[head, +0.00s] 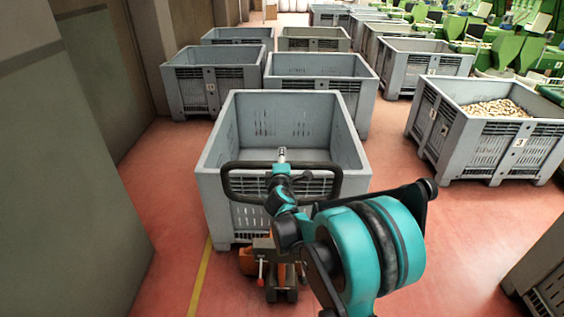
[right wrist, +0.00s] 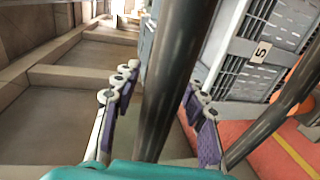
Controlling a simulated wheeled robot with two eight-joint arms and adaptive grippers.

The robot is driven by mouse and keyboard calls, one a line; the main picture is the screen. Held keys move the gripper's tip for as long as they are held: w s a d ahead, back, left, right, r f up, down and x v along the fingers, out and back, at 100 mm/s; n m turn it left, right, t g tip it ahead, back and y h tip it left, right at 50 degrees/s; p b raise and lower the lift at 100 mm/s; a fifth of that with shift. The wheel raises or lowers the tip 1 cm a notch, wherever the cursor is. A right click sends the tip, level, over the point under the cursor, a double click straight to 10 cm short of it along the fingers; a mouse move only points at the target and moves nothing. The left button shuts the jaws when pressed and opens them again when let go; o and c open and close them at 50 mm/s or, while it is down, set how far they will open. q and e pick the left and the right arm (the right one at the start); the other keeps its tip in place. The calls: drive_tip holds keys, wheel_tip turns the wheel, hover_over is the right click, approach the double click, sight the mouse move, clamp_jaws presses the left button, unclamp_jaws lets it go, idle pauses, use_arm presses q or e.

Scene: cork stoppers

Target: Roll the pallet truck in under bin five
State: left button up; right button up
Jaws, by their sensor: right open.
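The pallet truck (head: 262,262) is orange and dark and stands close against the near side of an empty grey bin (head: 216,205). Its dark loop handle (head: 232,183) rises in front of that bin. The forks are hidden. In the right wrist view, the bin (right wrist: 236,75) carries a label "5" (right wrist: 261,52). The handle's dark bar (right wrist: 172,75) runs between the purple-padded fingers of my right gripper (right wrist: 158,92), which is open with gaps beside the bar. In the head view my teal right arm covers part of the handle. My left gripper is not in view.
More grey bins (head: 318,68) stand close behind bin five. A bin labelled 3 (head: 465,150), holding corks (head: 497,107), stands right, across clear red floor (head: 395,215). A yellow floor line (head: 202,275) runs left of the truck.

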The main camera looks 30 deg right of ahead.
clamp_jaws()
idle(0.3)
